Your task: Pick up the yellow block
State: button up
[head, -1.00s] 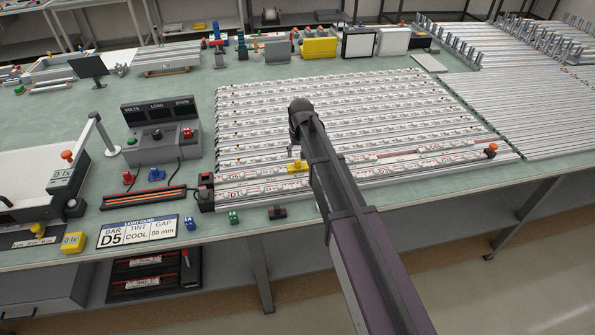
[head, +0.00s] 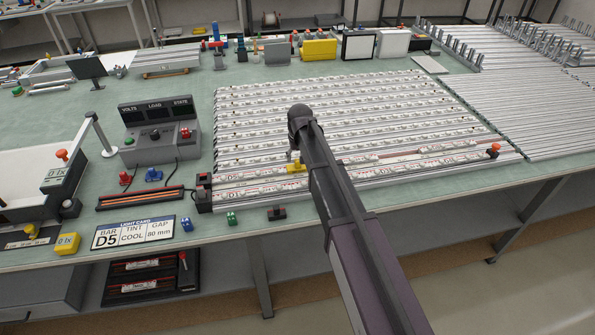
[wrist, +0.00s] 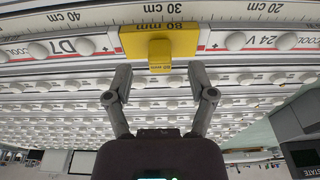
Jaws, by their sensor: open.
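The yellow block (wrist: 160,40), marked 80 mm, sits on a light bar (wrist: 60,48) in the wrist view, with a smaller yellow knob facing me. It also shows in the head view (head: 295,168), small, just left of my arm, near the front of the rows of bars. My gripper (wrist: 159,78) is open and empty. Its two fingers are spread to the left and right of the knob, a little below it in the wrist view, and do not visibly touch it. My arm hides most of the gripper in the head view.
A scale strip (wrist: 230,12) runs along the bar. Other yellow things are a small box (head: 66,243) at front left and a case (head: 319,48) at the back. Rows of bars (head: 350,110) fill the middle.

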aim_at(298, 165)
jog(key=shift+w+a+f+b, duration=0.1)
jog(key=shift+w+f+b, duration=0.1)
jog(key=shift+f+b, duration=0.95)
jog(key=shift+f, duration=0.15)
grip_shut()
